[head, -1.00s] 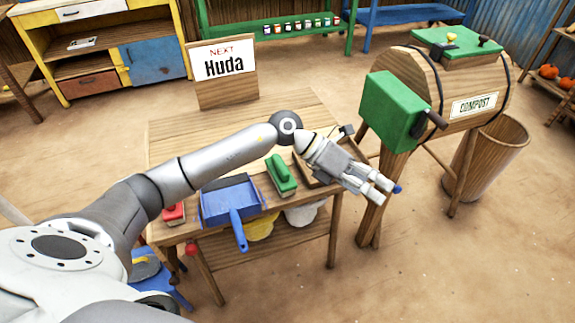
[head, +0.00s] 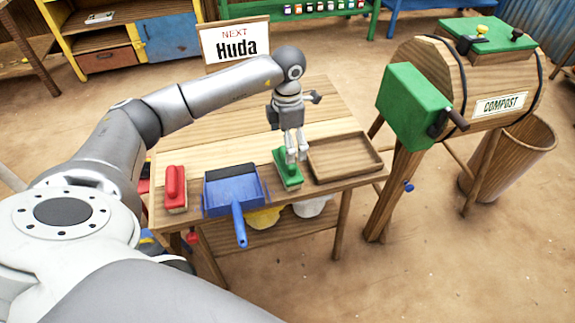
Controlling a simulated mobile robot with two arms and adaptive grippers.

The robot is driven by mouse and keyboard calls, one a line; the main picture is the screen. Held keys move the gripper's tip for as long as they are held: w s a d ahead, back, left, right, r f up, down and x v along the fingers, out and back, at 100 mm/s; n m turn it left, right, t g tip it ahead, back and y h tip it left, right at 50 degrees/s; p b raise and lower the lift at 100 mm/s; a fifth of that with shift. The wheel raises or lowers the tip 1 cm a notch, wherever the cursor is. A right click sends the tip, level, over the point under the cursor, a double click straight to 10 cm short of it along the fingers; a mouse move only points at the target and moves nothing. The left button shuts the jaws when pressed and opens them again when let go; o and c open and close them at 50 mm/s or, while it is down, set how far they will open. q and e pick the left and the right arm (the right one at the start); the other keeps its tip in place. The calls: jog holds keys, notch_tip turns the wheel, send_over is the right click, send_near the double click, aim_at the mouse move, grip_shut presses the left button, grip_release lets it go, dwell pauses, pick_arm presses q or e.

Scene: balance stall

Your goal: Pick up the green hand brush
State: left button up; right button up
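The green hand brush (head: 289,177) lies on the wooden table, between the blue dustpan and a wooden tray. My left gripper (head: 297,158) points down over it, with its two fingertips at the brush's handle and a small gap between them. The fingers hide part of the handle. I cannot tell whether they are closed on it or only beside it. The brush appears to rest on the tabletop. My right gripper is not in view.
A blue dustpan (head: 222,192) lies left of the brush, its handle over the table's front edge. A red brush (head: 175,187) lies further left. An empty wooden tray (head: 345,178) is close on the right. A "Huda" sign (head: 235,44) stands behind.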

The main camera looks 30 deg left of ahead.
pick_arm(q)
jog(key=f, duration=0.3)
jog(key=f+p, duration=0.1)
jog(key=shift+s+d+f, duration=0.15)
jog(key=shift+s+f, duration=0.1)
jog(key=shift+s, duration=0.1)
jog(key=shift+w+f, duration=0.1)
jog(key=shift+f, duration=0.3)
jog(key=c, duration=1)
